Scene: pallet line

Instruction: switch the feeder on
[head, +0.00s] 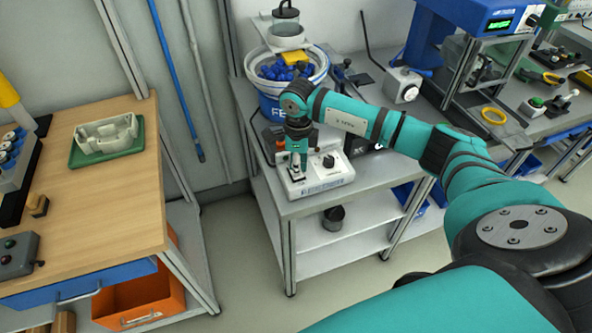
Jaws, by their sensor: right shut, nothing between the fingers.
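The feeder (272,104) is a blue round unit with a pale bowl holding several blue parts, on a metal stand. Its light grey control box (340,178) sits at the front of the stand, with a black knob (328,161) on top. My right arm reaches in from the right, and the right gripper (297,173) points down at the left part of the box, shut and empty. The fingertips are at or just above a small switch plate there; I cannot tell whether they touch it. The gripper hides part of the switch. My left gripper is out of view.
A wooden bench (100,215) with a green tray (138,147) stands at the left. An orange bin (142,297) sits below it. A metal bench with a blue machine (470,17) and a yellow ring (493,115) is at the right. Floor is clear between the benches.

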